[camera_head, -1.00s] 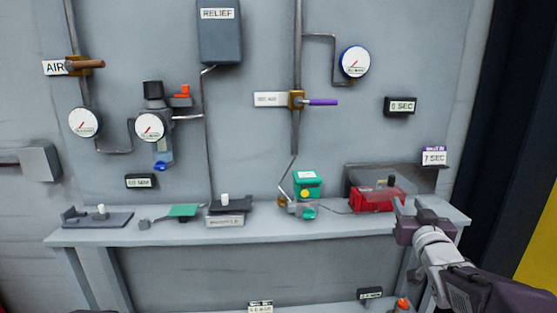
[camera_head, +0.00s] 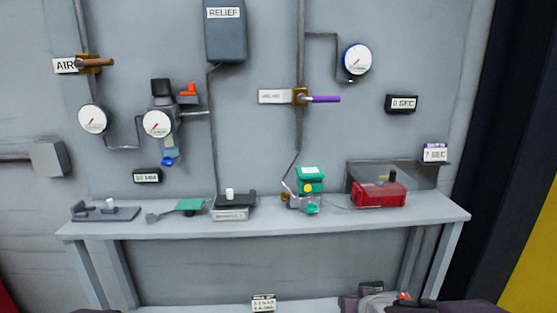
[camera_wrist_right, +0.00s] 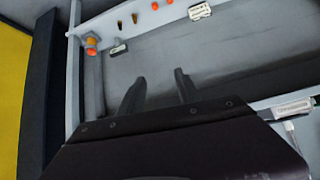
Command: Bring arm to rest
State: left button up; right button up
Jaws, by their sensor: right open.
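My right arm (camera_head: 400,303) shows only at the bottom edge of the head view, low in front of the bench; its fingertips cannot be made out there. In the right wrist view my right gripper (camera_wrist_right: 160,92) has its two dark fingers apart with nothing between them. It points toward the grey area under the bench top. My left gripper is not clearly seen; only a dark sliver of my own body shows at the bottom left of the head view.
The bench top (camera_head: 330,224) carries a red box (camera_head: 380,195), a green device (camera_head: 311,181) and several small fixtures. Above are a purple-handled valve (camera_head: 322,99), gauges (camera_head: 357,59) and the RELIEF box (camera_head: 225,32). A lower shelf (camera_head: 220,308) holds labels. The space before the bench top is clear.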

jog(key=s+a+f+g, duration=0.1)
jog(key=s+f+g, duration=0.35)
jog(key=s, duration=0.35)
jog(key=s+f+g, duration=0.3)
jog(key=s+f, duration=0.2)
jog(key=s, duration=0.3)
notch_tip(320, 180, up, 18)
jog(key=s+p, duration=0.1)
jog(key=p, duration=1.6)
jog(key=shift+s+f, duration=0.15)
jog(key=shift+f, duration=0.1)
jog(key=shift+g, duration=0.25)
